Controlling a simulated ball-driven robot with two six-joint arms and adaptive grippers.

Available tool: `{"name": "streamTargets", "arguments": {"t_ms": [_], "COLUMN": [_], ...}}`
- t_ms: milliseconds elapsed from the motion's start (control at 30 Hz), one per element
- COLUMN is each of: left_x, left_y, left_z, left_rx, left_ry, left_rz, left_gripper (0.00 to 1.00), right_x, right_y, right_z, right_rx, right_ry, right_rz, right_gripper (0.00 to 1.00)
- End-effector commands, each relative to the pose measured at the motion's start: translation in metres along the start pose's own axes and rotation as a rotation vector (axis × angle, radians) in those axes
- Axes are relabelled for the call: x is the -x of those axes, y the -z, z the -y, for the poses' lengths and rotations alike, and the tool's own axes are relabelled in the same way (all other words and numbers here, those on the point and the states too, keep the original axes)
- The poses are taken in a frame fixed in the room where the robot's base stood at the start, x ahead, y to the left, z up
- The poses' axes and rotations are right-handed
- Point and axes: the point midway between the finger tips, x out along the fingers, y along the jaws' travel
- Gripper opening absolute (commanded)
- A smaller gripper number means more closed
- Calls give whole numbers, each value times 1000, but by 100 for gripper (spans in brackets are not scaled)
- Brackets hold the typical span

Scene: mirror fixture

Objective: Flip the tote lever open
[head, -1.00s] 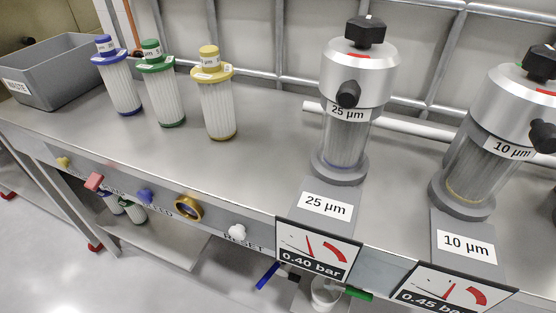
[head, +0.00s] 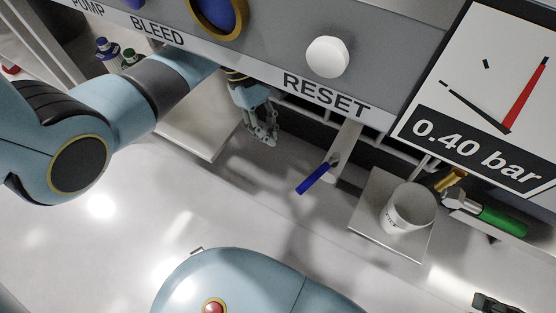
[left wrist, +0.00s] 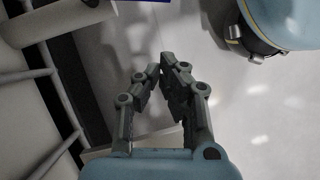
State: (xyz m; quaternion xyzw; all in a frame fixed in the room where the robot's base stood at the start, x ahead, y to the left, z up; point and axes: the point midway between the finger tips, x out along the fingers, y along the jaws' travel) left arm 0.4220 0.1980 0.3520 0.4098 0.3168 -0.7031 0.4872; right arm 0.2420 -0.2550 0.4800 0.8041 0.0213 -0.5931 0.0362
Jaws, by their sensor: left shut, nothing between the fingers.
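A blue-handled lever (head: 313,178) sticks out beneath the bench front, below the RESET label. A green-handled lever (head: 502,220) with metal fittings is farther right, beside a white cup. No part is marked as a tote, so I cannot tell which lever is the tote's. My left gripper (head: 263,131) is under the panel, left of the blue handle and apart from it. In the left wrist view its fingers (left wrist: 158,70) meet near their tips with nothing between them. A dark part at the lower right edge (head: 497,303) looks like my right gripper, mostly cut off.
The front panel carries a white RESET knob (head: 327,57), a gold ring (head: 238,30) around a blue knob, and a 0.40 bar gauge (head: 483,90). The white cup (head: 408,208) stands on a small plate (head: 372,222). The floor in front is clear.

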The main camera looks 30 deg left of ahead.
Motion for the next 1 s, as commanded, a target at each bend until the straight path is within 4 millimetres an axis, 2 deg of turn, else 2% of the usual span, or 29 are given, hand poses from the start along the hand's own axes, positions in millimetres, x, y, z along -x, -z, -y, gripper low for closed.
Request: {"name": "streamTargets", "arguments": {"t_ms": [33,200,367,400,600,1000], "left_x": [-9,-4,-22,-30,-48,-88], "left_y": [9,14,14,14,14,15], "left_z": [-11,-31,-32,-32,-33,-34], "left_rx": [-6,-20,-20,-20,-20,-20], "left_ry": [-10,-37,-38,-36,-37,-36], "left_rz": [-5,-17,-16,-15,-17,-16], "left_gripper": [0,0,0,0,0,0], "right_x": [-14,-23,-31,-34,-61,-97], "right_y": [-13,-25,-19,-16,-13,-19], "right_z": [1,2,4,5,4,7], "right_rx": [2,2,0,-1,-3,3], "right_ry": [2,4,5,6,-3,-17], "right_rz": [21,37,-28,-55,-191,-467], "right_gripper": [90,90,90,90,90,90]}}
